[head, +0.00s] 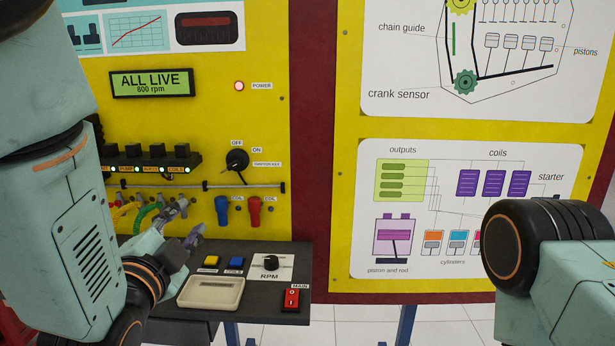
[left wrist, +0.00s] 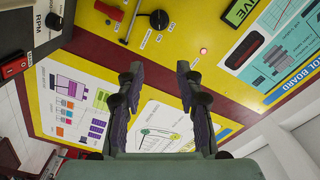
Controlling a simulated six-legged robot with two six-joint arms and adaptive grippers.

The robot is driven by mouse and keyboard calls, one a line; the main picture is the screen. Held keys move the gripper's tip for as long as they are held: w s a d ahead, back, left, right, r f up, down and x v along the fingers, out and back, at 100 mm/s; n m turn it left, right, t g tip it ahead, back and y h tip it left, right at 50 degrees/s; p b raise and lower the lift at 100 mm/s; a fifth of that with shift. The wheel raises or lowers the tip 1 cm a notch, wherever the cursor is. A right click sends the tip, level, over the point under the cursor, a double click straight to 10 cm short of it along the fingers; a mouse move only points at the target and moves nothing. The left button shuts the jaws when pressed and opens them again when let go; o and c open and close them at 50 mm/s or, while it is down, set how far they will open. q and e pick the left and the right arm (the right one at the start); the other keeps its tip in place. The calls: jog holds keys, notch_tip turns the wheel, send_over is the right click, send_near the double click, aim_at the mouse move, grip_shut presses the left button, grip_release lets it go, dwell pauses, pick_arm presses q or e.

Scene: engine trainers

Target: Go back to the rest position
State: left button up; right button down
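My left gripper (head: 187,228) is in front of the yellow engine panel (head: 320,20), above the left part of the black console shelf (head: 225,320). In the left wrist view my left gripper (left wrist: 158,80) has its two fingers apart with nothing between them. The panel and a printed diagram show beyond the fingers. My left arm fills the left side of the head view. A link of my right arm shows at the lower right; my right gripper is out of the picture.
The shelf carries a beige tray (head: 210,291), an RPM knob (head: 271,263), a red MAIN switch (head: 291,299) and yellow and blue buttons. Above are red and blue connectors, a key switch (head: 237,160) and a display (head: 152,83) reading ALL LIVE. Open floor shows at the lower right.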

pick_arm(q)
jog(key=s+a+f+n+g+y+b, duration=0.1)
jog(key=s+f+n+g, duration=0.4)
jog(key=f, duration=0.7)
jog(key=s+a+f+n+g+b, duration=0.1)
jog(key=s+f+n+g, duration=0.35)
jog(key=f, duration=0.75)
jog(key=s+f+n+g+b, duration=0.1)
jog(key=s+f+g, duration=0.3)
jog(key=s+f, duration=0.6)
jog(key=s+a+f+n+g+b, duration=0.1)
jog(key=s+f+g, duration=0.3)
jog(key=s+f, duration=0.7)
jog(key=s+n, duration=0.1)
jog(key=s, duration=0.3)
jog(key=shift+s, duration=0.15)
jog(key=shift+o, duration=0.2)
jog(key=shift+n+g, duration=0.25)
